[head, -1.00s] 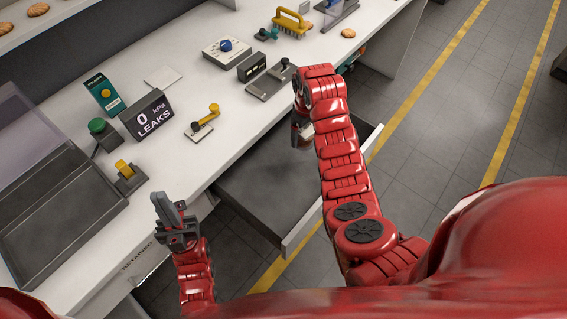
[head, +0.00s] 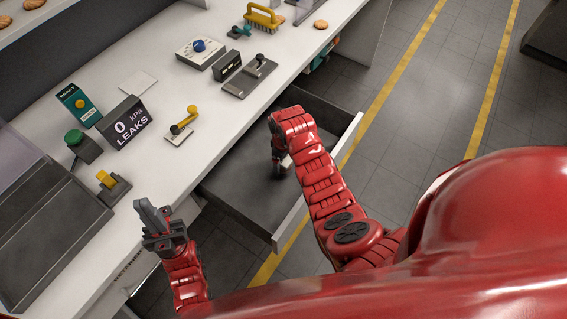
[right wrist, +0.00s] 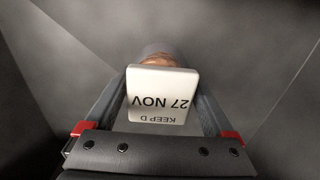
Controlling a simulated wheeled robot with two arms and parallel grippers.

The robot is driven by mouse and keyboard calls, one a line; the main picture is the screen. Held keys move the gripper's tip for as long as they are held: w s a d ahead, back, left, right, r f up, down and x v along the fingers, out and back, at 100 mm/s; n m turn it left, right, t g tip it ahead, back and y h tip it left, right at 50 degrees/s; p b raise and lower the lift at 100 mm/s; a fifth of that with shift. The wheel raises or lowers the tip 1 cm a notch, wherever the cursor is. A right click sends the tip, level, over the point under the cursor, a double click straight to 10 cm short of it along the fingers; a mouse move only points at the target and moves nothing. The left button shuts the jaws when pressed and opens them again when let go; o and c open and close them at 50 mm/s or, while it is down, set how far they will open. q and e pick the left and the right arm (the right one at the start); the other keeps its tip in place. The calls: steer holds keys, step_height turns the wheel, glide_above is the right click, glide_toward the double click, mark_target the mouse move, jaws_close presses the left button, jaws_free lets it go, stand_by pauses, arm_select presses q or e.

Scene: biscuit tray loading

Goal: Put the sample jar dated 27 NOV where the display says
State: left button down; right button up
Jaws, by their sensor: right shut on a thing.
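The sample jar (right wrist: 152,115) shows in the right wrist view with a white lid or label reading "27 NOV" and "KEEP D", upside down in the picture. Brownish contents show behind it. My right gripper (head: 279,168) is shut on this jar, inside the open drawer (head: 235,193). I cannot tell whether the jar touches the drawer floor. In the head view the jar is mostly hidden by my gripper. The dark display (head: 124,122) on the counter reads "0 kPa LEAKS". My left gripper (head: 152,212) is in front of the counter, apart from the jar; its jaw gap is unclear.
The drawer's pale front panel (head: 291,222) stands out from the counter (head: 160,158). A grey tray (head: 45,235), a green button (head: 80,146), yellow-handled levers and a dial box (head: 200,53) stand on the counter. The drawer floor around the gripper looks clear.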

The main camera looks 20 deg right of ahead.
step_height(320, 180, down, 2)
steer(key=shift+f, duration=0.25)
steer(key=o, duration=1.1)
steer(key=shift+r, duration=0.1)
